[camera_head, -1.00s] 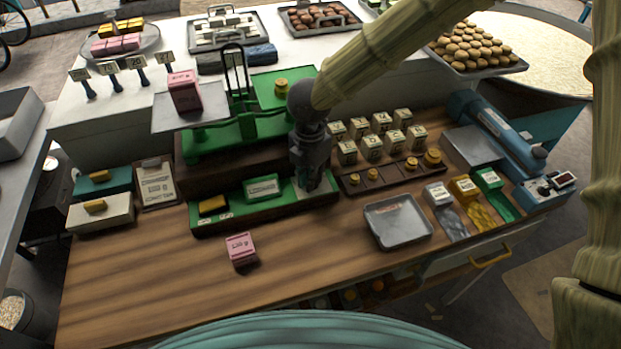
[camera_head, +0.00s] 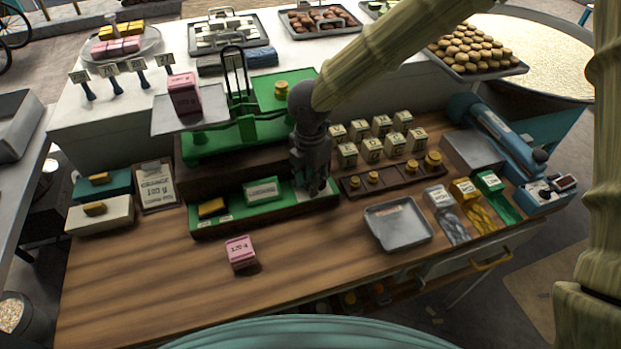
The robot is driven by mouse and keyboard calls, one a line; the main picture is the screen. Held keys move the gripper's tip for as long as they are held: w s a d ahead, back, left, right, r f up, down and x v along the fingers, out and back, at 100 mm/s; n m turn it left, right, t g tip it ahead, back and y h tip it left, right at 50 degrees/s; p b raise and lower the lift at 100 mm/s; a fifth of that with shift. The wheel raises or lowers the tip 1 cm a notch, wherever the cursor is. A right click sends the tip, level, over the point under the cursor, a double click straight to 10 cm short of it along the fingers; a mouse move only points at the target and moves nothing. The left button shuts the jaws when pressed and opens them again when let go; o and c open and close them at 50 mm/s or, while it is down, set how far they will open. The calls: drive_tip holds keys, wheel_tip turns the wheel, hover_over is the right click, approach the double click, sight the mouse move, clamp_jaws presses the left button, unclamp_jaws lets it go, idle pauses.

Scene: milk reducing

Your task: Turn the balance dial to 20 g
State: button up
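The green balance (camera_head: 240,135) stands on a dark wooden base at the back of the counter. Its left pan (camera_head: 190,112) holds a pink block (camera_head: 185,93); its right, green plate holds a brass weight (camera_head: 281,90). In front runs a green panel (camera_head: 232,213) with a yellow block (camera_head: 212,207) and a pale label block (camera_head: 261,190). My gripper (camera_head: 316,192) points down at the panel's right end, over a pale patch there. I cannot make out the balance dial; my gripper may hide it. The fingers are too dark and small to show whether they are open or shut.
To the right are a rack of brass weights (camera_head: 390,177), several cream cubes (camera_head: 371,150) and a grey tray (camera_head: 398,222). A second pink block (camera_head: 240,251) lies on the wooden counter (camera_head: 150,280), whose front left is mostly clear. My arm crosses above the back.

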wheel_tip(320, 180, up, 12)
idle(0.7)
idle(0.4)
